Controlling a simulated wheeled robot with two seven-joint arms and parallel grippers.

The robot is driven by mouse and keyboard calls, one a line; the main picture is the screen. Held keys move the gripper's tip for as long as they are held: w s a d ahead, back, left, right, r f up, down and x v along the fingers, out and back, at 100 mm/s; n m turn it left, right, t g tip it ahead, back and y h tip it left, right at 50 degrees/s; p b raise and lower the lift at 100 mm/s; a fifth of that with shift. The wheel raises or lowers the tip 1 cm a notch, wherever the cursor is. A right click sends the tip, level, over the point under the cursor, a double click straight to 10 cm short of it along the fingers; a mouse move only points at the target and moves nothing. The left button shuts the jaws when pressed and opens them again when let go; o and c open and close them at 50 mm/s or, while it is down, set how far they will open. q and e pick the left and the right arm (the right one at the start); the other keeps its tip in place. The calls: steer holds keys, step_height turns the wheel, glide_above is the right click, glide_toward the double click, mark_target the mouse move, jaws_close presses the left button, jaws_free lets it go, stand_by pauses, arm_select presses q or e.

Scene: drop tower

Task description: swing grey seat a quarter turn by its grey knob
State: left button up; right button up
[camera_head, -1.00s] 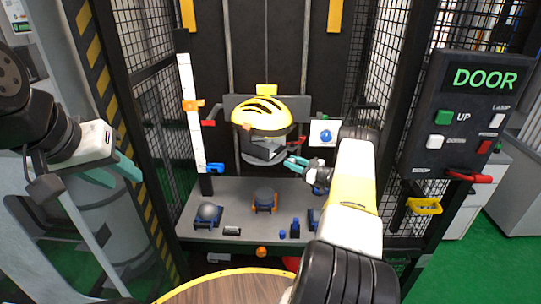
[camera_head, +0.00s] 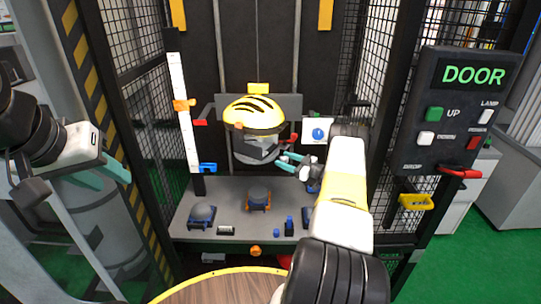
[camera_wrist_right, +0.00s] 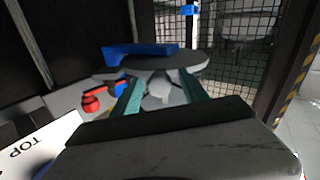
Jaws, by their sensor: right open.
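The grey seat (camera_head: 255,159) is a round disc under the yellow helmet (camera_head: 254,113) in the head view. In the right wrist view the seat (camera_wrist_right: 190,60) shows edge-on, with a blue block (camera_wrist_right: 140,49) at its upper left. A pale grey knob (camera_wrist_right: 159,88) hangs at the seat's underside, between my right fingers in that view. My right gripper (camera_head: 287,163) is open beside the seat's right side; its teal fingers also show in the wrist view (camera_wrist_right: 160,95). Whether they touch the knob I cannot tell. My left gripper (camera_head: 101,176) is open and empty at the far left.
A grey deck (camera_head: 240,186) below the seat holds dark blocks and a grey ball (camera_head: 202,212). A white scale (camera_head: 184,110) with orange and blue markers stands left. A DOOR control panel (camera_head: 462,115) is at the right. Mesh walls flank the tower.

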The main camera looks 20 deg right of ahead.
step_height(320, 180, up, 4)
steer(key=shift+f, duration=0.1)
steer(key=s+a, duration=0.3)
steer(key=s, duration=0.4)
steer(key=s+a+r, duration=0.1)
steer(key=s+a, duration=0.2)
steer(key=s, duration=0.4)
steer(key=shift+s+a, duration=0.25)
steer(key=shift+a, duration=0.15)
